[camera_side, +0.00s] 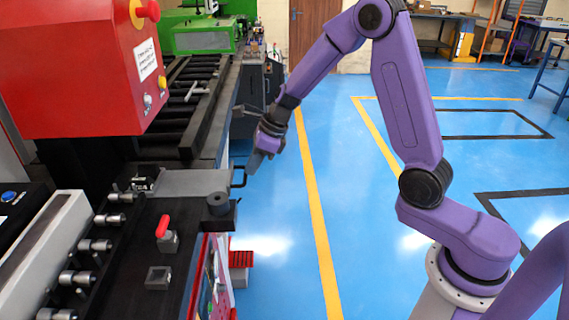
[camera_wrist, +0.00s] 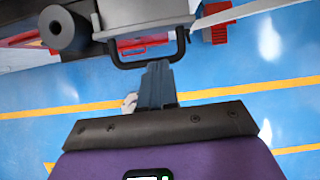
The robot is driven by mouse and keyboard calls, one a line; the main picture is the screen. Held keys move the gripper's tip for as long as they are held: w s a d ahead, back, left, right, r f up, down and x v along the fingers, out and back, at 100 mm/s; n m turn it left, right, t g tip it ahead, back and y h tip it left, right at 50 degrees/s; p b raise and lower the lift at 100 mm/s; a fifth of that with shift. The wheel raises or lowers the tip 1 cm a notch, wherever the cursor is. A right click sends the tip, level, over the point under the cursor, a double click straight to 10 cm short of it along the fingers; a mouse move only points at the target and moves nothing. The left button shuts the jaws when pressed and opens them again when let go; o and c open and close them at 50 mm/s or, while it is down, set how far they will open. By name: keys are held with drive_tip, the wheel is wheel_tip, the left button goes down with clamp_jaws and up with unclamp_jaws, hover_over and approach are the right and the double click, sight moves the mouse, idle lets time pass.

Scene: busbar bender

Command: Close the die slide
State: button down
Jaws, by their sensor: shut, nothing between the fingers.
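The die slide (camera_side: 195,183) is a flat grey plate on the bender's black bed, jutting toward the machine's right edge in the side view. A black U-shaped handle (camera_side: 239,177) is fixed to its outer end. In the wrist view the slide (camera_wrist: 142,14) is at the top, with its handle (camera_wrist: 148,63) below it. My gripper (camera_side: 251,172) is shut and empty, just outside the handle. In the wrist view the fingertips (camera_wrist: 158,66) are at the handle's outer bar; I cannot tell whether they touch it.
A dark round post (camera_side: 218,203) stands beside the slide; it also shows in the wrist view (camera_wrist: 62,30). A red-handled lever (camera_side: 164,228) and several metal rollers (camera_side: 95,245) are on the bed. A red control box (camera_side: 75,70) overhangs it. The blue floor (camera_side: 275,230) is clear.

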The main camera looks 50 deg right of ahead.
drive_tip(key=shift+w+a, duration=0.85)
drive_tip(key=shift+a, duration=0.05)
drive_tip(key=shift+d, duration=0.1)
